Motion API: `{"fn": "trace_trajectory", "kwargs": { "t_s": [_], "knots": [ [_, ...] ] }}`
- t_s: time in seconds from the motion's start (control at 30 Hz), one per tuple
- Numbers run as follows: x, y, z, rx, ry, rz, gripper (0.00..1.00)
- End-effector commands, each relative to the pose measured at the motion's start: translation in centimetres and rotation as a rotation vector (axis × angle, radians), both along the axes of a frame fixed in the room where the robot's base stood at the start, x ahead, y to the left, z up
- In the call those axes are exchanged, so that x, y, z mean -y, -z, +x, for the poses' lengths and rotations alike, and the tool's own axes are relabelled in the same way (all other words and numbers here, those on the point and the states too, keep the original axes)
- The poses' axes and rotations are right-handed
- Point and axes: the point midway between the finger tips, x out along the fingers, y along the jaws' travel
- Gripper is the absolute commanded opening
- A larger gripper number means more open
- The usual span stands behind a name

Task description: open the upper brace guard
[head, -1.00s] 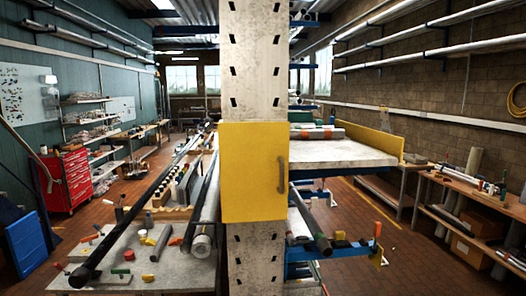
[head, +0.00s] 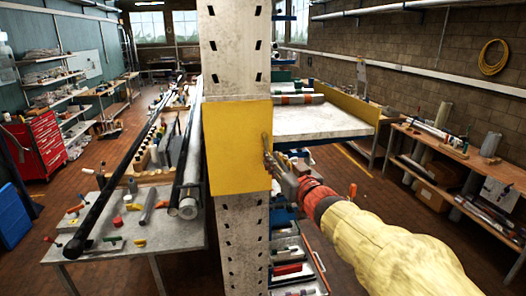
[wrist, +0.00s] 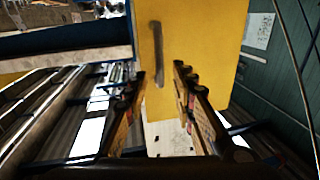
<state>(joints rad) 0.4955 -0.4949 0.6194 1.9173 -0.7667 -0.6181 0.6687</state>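The upper brace guard (head: 235,150) is a yellow panel on the pale slotted mast. It looks closed, flat against the post. Its grey bar handle (head: 265,144) is at the right edge, partly covered by my gripper (head: 271,160). The wrist view shows the guard (wrist: 205,45) as a large yellow face with the upright handle (wrist: 157,50) on it. There my gripper (wrist: 160,72) is open, its two fingers apart on either side of the handle's lower end. I cannot tell whether a finger touches the handle.
The mast (head: 236,50) runs above and below the guard. Behind it at right is a grey shelf (head: 315,122) with a yellow edge board. At left a table (head: 165,225) carries long tubes and small parts. A workbench (head: 440,145) stands at far right.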

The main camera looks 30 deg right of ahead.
Motion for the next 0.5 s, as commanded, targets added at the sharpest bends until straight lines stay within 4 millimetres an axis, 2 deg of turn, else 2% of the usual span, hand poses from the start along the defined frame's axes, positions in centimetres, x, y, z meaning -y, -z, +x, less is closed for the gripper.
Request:
{"fn": "trace_trajectory", "kwargs": {
  "t_s": [0.3, 0.5],
  "knots": [
    [0.3, 0.1, 4.8, -0.004, 0.0, 0.0, 0.26],
    [0.5, 0.0, 6.6, -0.002, 0.001, -0.002, 0.26]
  ]
}}
